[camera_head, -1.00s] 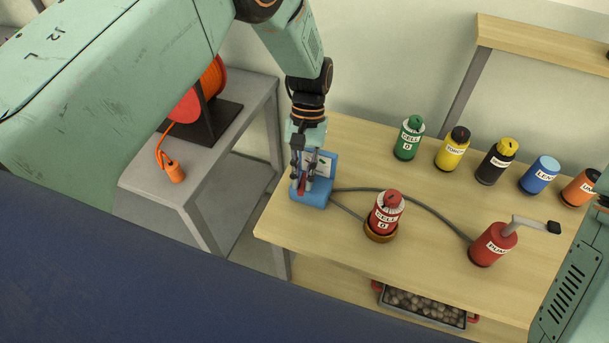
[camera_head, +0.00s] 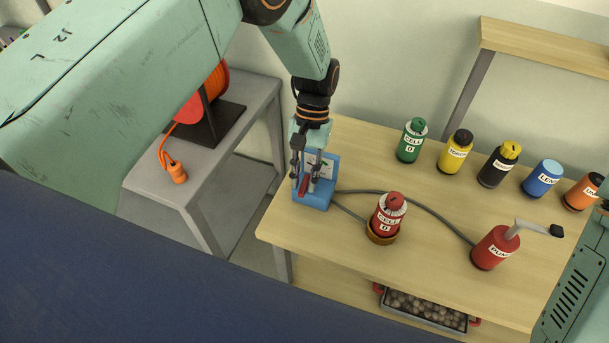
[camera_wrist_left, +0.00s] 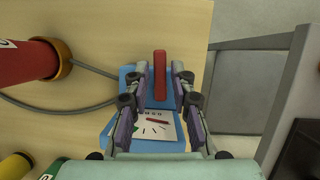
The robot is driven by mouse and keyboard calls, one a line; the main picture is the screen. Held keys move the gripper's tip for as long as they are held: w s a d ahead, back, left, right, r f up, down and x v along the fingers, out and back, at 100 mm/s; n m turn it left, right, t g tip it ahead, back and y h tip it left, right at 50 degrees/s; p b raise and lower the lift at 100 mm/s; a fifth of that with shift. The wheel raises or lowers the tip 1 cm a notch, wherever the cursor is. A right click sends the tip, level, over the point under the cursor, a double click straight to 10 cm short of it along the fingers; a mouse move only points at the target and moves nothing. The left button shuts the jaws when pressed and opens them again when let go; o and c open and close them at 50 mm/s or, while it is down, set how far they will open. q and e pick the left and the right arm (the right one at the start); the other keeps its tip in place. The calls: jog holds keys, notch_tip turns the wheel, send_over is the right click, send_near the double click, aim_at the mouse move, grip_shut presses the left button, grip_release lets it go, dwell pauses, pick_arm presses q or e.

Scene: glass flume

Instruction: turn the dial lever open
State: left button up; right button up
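The blue dial box (camera_head: 326,199) stands at the table's left end, with an upright blue plate and white card behind its red lever (camera_head: 304,185). In the left wrist view the red lever (camera_wrist_left: 160,78) points away from the card (camera_wrist_left: 154,131). My left gripper (camera_head: 305,187) is down over the box. In the left wrist view its fingers (camera_wrist_left: 161,72) stand on either side of the lever, with blue showing in the gaps, so it looks open and not clamped. Contact at the fingertips is hard to judge. My right gripper is not in view.
A red cell (camera_head: 391,208) in a round brown holder and a red pump (camera_head: 492,249) with a grey handle stand right of the box, joined by grey hoses. Several coloured canisters line the back. A grey table with an orange cable reel (camera_head: 208,92) is at left.

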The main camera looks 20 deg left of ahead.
pick_arm(q)
jog(key=v, duration=1.2)
jog(key=shift+f, duration=0.1)
dwell(0.4)
